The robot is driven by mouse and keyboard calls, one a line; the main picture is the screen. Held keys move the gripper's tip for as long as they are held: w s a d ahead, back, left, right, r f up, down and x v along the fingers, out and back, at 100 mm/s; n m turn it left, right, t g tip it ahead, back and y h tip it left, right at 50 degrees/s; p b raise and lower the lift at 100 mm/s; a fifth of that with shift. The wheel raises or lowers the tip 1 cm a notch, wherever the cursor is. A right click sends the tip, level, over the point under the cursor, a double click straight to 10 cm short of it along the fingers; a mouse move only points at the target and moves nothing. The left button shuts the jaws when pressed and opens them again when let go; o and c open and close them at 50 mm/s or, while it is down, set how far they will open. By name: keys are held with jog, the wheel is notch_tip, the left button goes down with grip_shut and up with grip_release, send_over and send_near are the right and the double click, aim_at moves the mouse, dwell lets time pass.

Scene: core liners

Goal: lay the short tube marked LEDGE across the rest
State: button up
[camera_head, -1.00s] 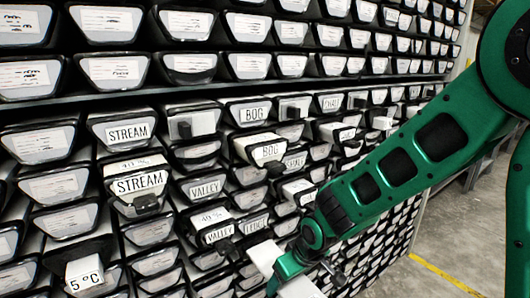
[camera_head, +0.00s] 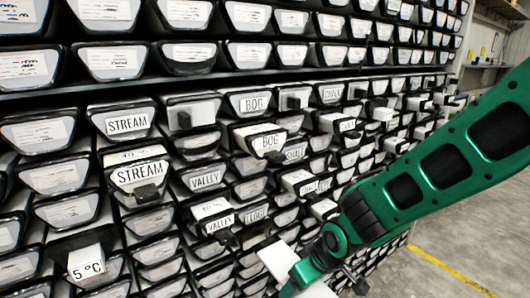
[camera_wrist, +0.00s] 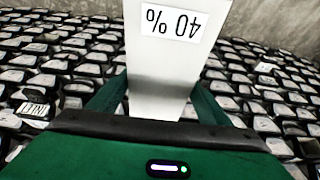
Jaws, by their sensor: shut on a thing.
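My gripper (camera_head: 299,276) is low in the head view, in front of the wall of drawers. It is shut on a white tube (camera_head: 277,261), which sticks out to the upper left of the fingers. In the wrist view the same white tube (camera_wrist: 165,75) stands between my green fingers (camera_wrist: 160,105), with a "40 %" label upside down on it. No LEDGE mark shows on its visible face. A drawer label that seems to read LEDGE (camera_head: 256,216) is up and left of my gripper. I cannot make out the rest for certain.
The rack is packed with black-framed drawers. Several white pieces jut out, including ones at STREAM (camera_head: 139,173), BOG (camera_head: 268,143), VALLEY (camera_head: 220,221) and 5 °C (camera_head: 87,268). Open concrete floor (camera_head: 470,235) with a yellow line (camera_head: 448,270) lies to the right.

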jog(key=shift+s+d, duration=0.25)
jog(key=shift+s, duration=0.15)
jog(key=shift+r, duration=0.1)
